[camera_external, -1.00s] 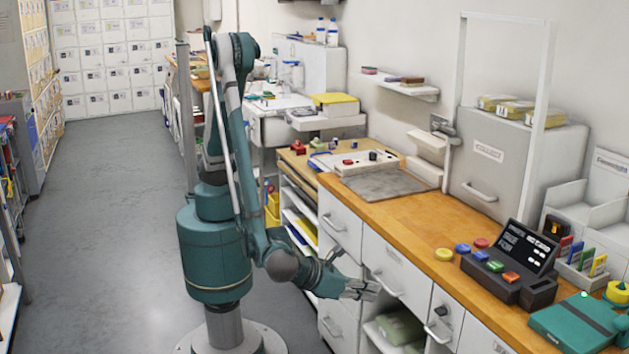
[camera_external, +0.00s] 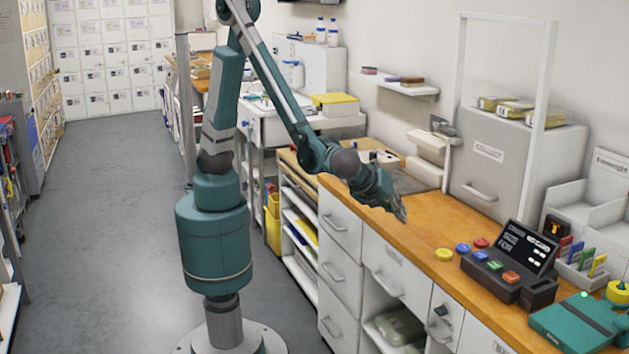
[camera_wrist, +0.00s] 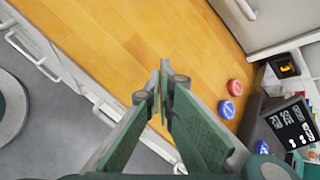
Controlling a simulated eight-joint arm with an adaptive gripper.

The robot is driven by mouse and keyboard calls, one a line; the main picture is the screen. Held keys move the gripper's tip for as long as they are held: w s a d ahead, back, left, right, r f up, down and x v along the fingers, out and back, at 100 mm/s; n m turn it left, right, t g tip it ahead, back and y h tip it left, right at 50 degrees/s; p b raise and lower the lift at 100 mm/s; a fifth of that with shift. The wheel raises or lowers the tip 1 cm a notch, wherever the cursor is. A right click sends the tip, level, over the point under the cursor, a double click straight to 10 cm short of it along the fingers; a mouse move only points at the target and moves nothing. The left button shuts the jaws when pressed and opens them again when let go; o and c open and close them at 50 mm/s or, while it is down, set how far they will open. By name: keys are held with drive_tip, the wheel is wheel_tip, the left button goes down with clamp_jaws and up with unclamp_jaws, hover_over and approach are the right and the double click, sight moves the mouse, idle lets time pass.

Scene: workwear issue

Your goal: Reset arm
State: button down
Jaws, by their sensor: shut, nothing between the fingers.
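My gripper (camera_external: 401,213) is at the front edge of the wooden counter (camera_external: 455,223), over or just above it, pointing down and to the right. In the wrist view my gripper (camera_wrist: 160,85) is shut and empty, with the fingertips together above the wooden counter top (camera_wrist: 120,40). My arm is bent, with its elbow raised high at the top of the external view.
A dark console (camera_external: 512,265) with colored buttons stands right of my gripper. Loose round buttons, red (camera_wrist: 235,88) and blue (camera_wrist: 226,109), lie near it. A grey COLLECT box (camera_external: 510,165) stands behind. White drawers (camera_external: 340,225) lie below. The floor at left is clear.

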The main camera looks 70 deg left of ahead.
drive_tip(key=w+a+r+n+g+b, duration=0.15)
drive_tip(key=a+n, duration=0.25)
drive_tip(key=a, duration=0.7)
drive_tip(key=w+a+r+n, duration=0.3)
drive_tip(key=a+n, duration=0.1)
drive_tip(key=a, duration=0.6)
drive_tip(key=w+a+r+n+g, duration=0.1)
drive_tip(key=w+a+r+n, duration=0.2)
drive_tip(key=a, duration=0.8)
drive_tip(key=s+a+n, duration=0.4)
drive_tip(key=a+n, duration=0.1)
drive_tip(key=a, duration=0.3)
drive_tip(key=s+a+n+b, duration=0.1)
drive_tip(key=s+a+n, duration=0.3)
drive_tip(key=a, duration=0.5)
drive_tip(key=s+a+n+h+b, duration=0.1)
drive_tip(key=s+a+n, duration=0.3)
drive_tip(key=a+n, duration=0.2)
drive_tip(key=shift+a+f+n, duration=0.15)
drive_tip(key=shift+a+n, duration=0.15)
drive_tip(key=shift+a, duration=0.85)
drive_tip(key=shift+t, duration=0.25)
